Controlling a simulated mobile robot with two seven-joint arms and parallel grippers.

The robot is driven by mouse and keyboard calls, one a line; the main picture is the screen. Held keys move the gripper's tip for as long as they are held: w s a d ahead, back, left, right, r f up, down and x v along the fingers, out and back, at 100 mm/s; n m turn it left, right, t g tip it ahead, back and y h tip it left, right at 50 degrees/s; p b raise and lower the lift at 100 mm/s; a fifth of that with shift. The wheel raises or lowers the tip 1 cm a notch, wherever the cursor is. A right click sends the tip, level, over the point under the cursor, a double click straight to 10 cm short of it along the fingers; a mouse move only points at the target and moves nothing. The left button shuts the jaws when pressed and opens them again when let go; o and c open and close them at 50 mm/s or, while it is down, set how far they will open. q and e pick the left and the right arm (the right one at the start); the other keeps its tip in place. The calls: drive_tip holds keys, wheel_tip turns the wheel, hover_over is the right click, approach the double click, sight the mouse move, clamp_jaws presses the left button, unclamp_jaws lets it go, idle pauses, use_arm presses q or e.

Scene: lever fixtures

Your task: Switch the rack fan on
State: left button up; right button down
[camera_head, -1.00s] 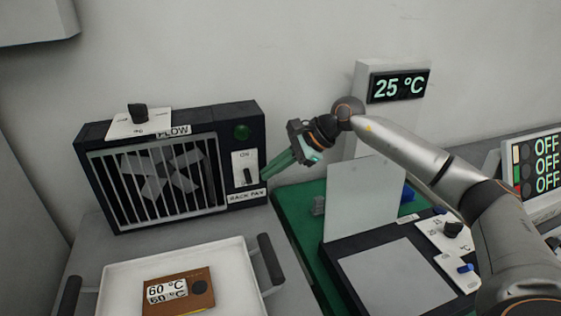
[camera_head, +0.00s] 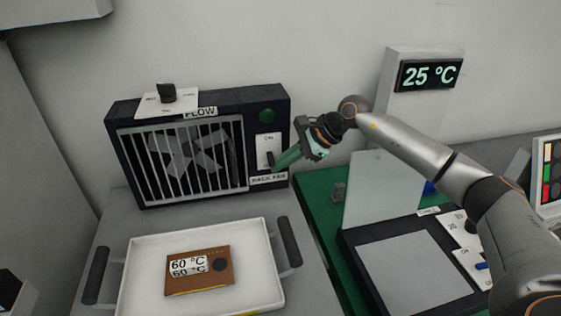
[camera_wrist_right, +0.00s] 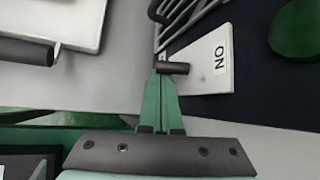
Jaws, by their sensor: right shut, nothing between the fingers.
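The rack fan (camera_head: 198,150) is a dark box with a white grille and a green round lamp (camera_head: 267,116). Its white switch plate (camera_head: 267,142) reads ON at the top, and the dark lever (camera_head: 270,159) sits in the lower part of the plate, away from ON. My right gripper (camera_head: 276,166) is shut and empty, its green fingertips at the lever's lower end. In the right wrist view the fingertips (camera_wrist_right: 162,72) meet the lever (camera_wrist_right: 176,67), seemingly touching it; ON shows farther off on the plate (camera_wrist_right: 208,62). My left gripper is not in view.
A white tray (camera_head: 138,275) with a brown 60 °C block (camera_head: 200,285) stands in front. Right are a green mat (camera_head: 318,192), an upright pale panel (camera_head: 383,190) and a 25 °C display (camera_head: 430,75).

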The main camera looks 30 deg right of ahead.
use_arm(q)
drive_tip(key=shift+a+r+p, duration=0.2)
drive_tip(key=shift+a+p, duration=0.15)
use_arm(e)
drive_tip(key=shift+r, duration=0.15)
use_arm(q)
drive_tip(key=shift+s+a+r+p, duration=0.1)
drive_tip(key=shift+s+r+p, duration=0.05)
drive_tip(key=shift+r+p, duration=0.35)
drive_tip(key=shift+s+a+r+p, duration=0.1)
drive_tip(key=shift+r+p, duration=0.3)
drive_tip(key=shift+p, duration=0.2)
use_arm(e)
drive_tip(key=g, duration=0.1)
drive_tip(key=r+m+g, duration=0.1)
drive_tip(key=g, duration=0.1)
drive_tip(key=shift+s+a+r+m+y, duration=0.1)
drive_tip(key=shift+s+r+m+y, duration=0.05)
drive_tip(key=shift+r+m+y, duration=0.15)
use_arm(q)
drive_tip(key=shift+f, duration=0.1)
use_arm(e)
drive_tip(key=shift+r, duration=0.3)
